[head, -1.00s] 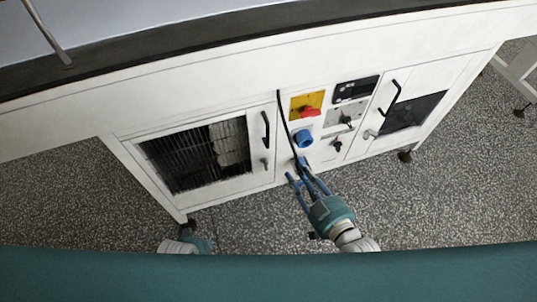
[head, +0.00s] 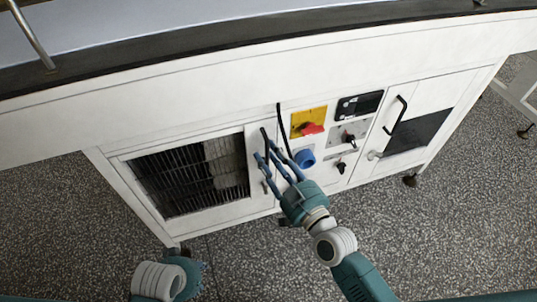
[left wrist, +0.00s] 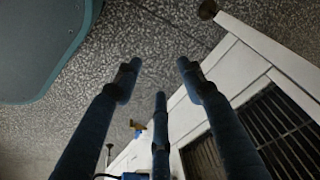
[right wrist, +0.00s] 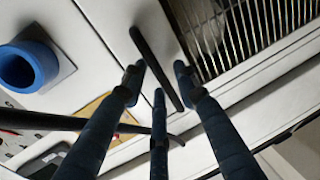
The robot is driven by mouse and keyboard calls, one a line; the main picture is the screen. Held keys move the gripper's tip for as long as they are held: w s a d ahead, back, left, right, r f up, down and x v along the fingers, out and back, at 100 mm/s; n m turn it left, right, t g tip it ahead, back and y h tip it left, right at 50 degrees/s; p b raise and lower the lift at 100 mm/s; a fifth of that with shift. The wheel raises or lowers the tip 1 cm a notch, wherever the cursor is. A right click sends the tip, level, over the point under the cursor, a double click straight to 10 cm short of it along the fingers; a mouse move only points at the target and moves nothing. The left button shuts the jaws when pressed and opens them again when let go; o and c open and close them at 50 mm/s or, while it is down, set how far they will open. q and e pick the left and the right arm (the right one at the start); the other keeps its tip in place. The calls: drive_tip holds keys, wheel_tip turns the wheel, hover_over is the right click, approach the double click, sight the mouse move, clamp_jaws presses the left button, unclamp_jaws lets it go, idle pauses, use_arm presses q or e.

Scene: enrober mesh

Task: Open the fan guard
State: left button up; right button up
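The fan guard (head: 190,183) is the slatted dark grille in the left door of the white cabinet, and the door looks closed. Its black bar handle (head: 265,146) is on the door's right side. In the right wrist view the handle (right wrist: 155,65) runs between my fingertips. My right gripper (head: 271,160) has its blue fingers spread around the handle, with no clear grip on it. My left gripper (left wrist: 160,78) is open and empty, with floor and the cabinet's lower edge ahead of it. Its fingers are not visible in the head view.
A second door has a black handle (head: 395,115). Speckled floor in front is free.

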drive_tip(key=shift+w+a, duration=0.25)
drive_tip(key=shift+w, duration=0.2)
drive_tip(key=shift+c, duration=0.2)
clamp_jaws()
drive_tip(key=shift+s, duration=0.15)
